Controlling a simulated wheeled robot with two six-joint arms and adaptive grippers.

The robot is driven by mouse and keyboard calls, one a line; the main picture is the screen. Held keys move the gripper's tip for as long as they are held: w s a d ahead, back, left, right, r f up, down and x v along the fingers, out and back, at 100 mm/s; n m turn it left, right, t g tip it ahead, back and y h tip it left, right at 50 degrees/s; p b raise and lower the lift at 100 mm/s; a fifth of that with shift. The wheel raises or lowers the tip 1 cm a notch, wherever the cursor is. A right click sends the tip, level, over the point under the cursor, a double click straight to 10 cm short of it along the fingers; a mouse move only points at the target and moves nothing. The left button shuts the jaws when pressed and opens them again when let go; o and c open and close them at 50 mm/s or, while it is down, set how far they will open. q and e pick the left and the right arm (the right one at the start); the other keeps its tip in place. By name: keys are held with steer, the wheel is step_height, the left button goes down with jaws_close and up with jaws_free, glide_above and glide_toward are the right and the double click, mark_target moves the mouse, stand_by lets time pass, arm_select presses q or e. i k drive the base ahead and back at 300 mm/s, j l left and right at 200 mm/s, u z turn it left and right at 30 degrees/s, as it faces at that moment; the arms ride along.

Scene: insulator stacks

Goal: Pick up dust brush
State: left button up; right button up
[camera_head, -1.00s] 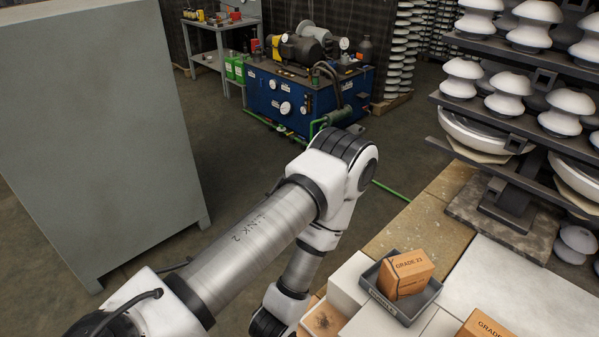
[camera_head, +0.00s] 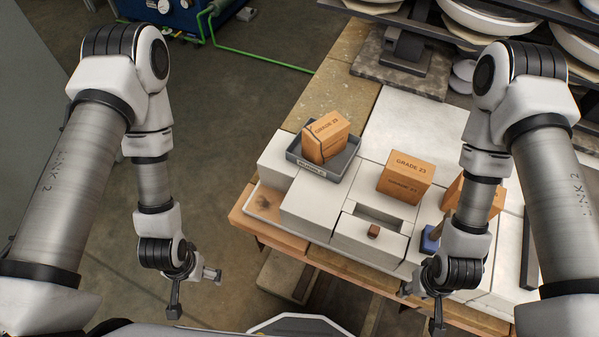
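A blue block-like thing (camera_head: 431,239) with a wooden upright part sits on the white worktop; it may be the dust brush, but my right arm covers part of it and I cannot be sure. My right gripper (camera_head: 421,307) hangs in front of the worktop's near edge, below that thing in the picture. Its two fingers are spread and hold nothing. My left gripper (camera_head: 194,293) hangs over the floor left of the worktop, also spread and empty.
An orange GRADE 23 box (camera_head: 325,137) sits in a grey tray (camera_head: 345,164). Another orange box (camera_head: 404,178) stands behind an open drawer with a brown knob (camera_head: 374,231). A dark bar (camera_head: 529,252) is at right. Shelves with insulators (camera_head: 580,45) rise behind.

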mark_target(440, 230)
steer(key=z, duration=1.15)
